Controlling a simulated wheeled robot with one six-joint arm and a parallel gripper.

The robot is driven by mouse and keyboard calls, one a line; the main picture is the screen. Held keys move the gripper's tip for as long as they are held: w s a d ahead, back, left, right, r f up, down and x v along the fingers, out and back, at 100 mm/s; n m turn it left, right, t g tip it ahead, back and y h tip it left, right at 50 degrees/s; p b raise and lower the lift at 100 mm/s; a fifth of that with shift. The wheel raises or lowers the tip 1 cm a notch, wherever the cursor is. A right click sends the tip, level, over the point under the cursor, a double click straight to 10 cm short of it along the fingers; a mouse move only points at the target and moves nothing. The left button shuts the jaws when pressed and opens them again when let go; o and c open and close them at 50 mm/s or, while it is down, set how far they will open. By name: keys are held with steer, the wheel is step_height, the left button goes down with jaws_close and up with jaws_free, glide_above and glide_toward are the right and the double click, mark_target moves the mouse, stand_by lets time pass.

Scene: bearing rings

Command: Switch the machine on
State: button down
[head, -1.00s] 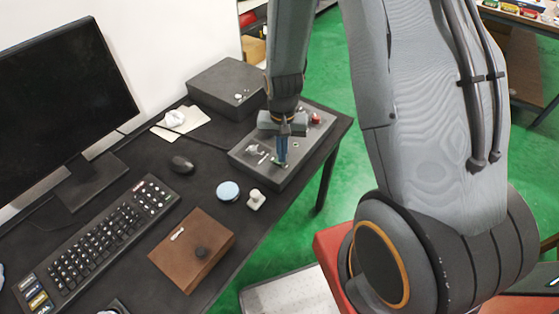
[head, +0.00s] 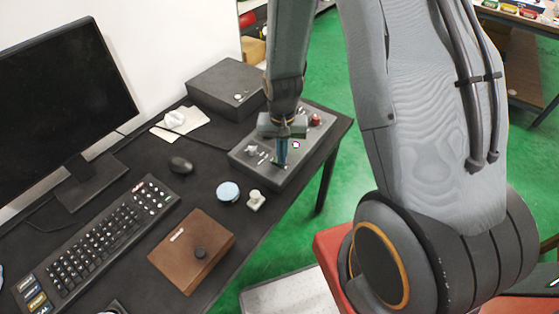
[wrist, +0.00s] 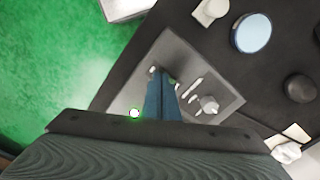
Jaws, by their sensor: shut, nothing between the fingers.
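The machine's grey control panel (head: 310,150) sits on the dark desk near its right edge. It also shows in the wrist view (wrist: 180,52). A red knob (head: 315,119) stands at its far end, with pale switches (head: 252,150) on the left side.
A dark box (head: 225,85) stands behind the panel.

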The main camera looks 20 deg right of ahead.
step_height(320, 180, up, 7)
steer(key=p, duration=0.5)
steer(key=shift+f, duration=0.2)
stand_by(0.4)
steer(key=s+r+n+t+b, duration=0.1)
steer(key=s+r+n+b, duration=0.3)
steer(key=s+r, duration=0.5)
step_height(320, 180, up, 2)
steer(key=shift+s+r+n+b, duration=0.15)
steer(key=shift+s+n+b, duration=0.2)
steer(key=shift+b, duration=0.75)
